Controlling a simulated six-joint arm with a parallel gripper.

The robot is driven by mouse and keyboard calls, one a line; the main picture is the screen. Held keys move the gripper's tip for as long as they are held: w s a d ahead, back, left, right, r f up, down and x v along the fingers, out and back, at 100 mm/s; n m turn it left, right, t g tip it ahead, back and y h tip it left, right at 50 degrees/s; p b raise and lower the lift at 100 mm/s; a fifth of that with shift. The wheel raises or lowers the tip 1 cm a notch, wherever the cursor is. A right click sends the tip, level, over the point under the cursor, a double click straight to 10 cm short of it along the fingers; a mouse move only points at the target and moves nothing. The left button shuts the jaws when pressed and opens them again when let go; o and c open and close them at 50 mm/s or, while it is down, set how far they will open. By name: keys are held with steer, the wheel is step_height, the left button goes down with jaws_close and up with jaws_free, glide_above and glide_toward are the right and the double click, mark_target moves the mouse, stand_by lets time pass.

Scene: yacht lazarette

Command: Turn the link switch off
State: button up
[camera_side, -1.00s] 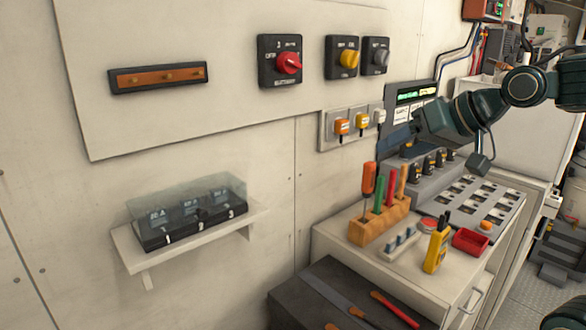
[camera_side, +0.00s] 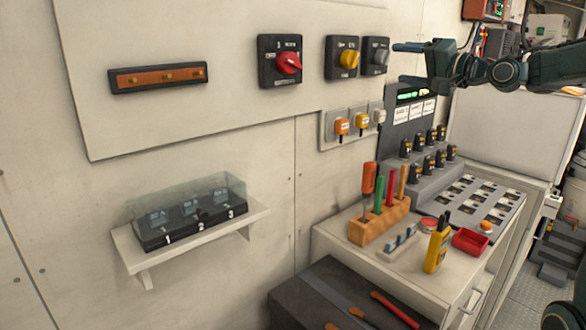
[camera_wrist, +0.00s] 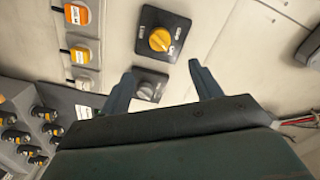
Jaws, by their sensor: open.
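Three black rotary switches are on the wall panel: one with a red knob (camera_side: 288,63), one with a yellow knob (camera_side: 349,59) and a smaller one with a grey knob (camera_side: 380,57). Their labels are too small to read, so I cannot tell which is the link switch. My gripper (camera_side: 406,64) is open and empty, just right of the grey-knob switch, its fingers pointing towards the wall. In the wrist view, the grey knob (camera_wrist: 145,91) shows between the two fingers (camera_wrist: 161,70), with the yellow knob (camera_wrist: 160,39) beyond the fingertips. No contact is visible.
Below the switches are several cable plugs (camera_side: 342,126) and a console (camera_side: 410,120) with black knobs. A tool block (camera_side: 378,228) stands on the cabinet below. A clear-covered box (camera_side: 190,212) sits on a shelf at left. Wall around the red knob is clear.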

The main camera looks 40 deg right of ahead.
mark_target(356, 60)
steer(key=shift+w, duration=0.15)
steer(key=shift+w, duration=6.75)
steer(key=shift+c, duration=0.2)
steer(key=c, duration=0.9)
